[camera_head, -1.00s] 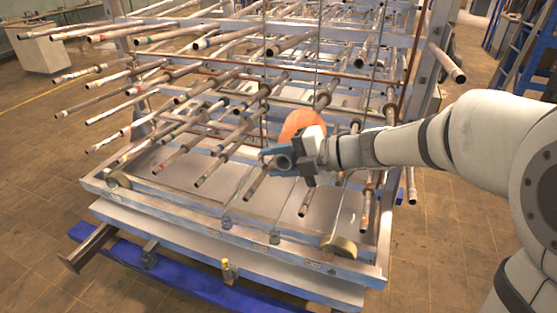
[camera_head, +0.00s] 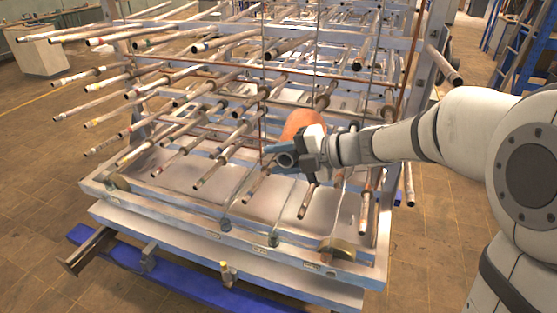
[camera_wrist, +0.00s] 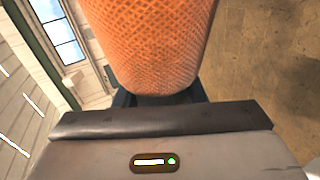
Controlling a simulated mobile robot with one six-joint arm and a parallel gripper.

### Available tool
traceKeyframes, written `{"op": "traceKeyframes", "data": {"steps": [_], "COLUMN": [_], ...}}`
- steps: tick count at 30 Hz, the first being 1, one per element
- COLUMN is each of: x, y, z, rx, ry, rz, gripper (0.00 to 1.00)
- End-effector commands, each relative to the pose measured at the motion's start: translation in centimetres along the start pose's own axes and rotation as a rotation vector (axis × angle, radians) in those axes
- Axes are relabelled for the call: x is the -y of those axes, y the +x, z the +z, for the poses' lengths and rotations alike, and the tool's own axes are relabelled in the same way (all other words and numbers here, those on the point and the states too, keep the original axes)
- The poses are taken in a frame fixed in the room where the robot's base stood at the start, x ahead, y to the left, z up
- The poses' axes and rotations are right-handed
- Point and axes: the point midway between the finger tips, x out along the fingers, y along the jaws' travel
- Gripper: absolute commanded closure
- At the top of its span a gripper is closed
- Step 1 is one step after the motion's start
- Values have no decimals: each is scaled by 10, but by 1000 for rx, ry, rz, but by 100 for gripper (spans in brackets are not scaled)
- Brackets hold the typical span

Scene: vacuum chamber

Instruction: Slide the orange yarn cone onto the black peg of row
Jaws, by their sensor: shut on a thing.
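The orange yarn cone (camera_head: 303,124) is at the front of the peg rack, partly hidden behind my gripper (camera_head: 286,157) in the head view. The cone (camera_wrist: 150,40) fills the upper middle of the wrist view, with a cross-wound surface. My gripper is shut on the cone near its lower end in the wrist view. Several pegs stick out of the rack around the cone; one peg (camera_head: 306,202) lies just below my gripper. I cannot tell which is the black peg, nor whether the cone is around a peg or apart from all of them.
The metal rack (camera_head: 150,193) has rows of long pegs pointing toward the front left, crowded close around my gripper. A thin upright rod (camera_head: 263,85) stands near the cone. A blue base beam (camera_head: 180,283) runs along the floor.

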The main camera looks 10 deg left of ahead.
Motion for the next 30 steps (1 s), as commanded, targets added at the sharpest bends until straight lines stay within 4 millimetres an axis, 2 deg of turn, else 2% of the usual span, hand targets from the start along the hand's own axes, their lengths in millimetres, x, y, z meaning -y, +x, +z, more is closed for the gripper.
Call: {"op": "traceKeyframes", "data": {"steps": [18,30], "x": [-1,-1], "y": [0,0], "z": [25,28], "rx": [1,1], "ry": [-2,-3], "rz": [1,1], "gripper": [100,100]}}
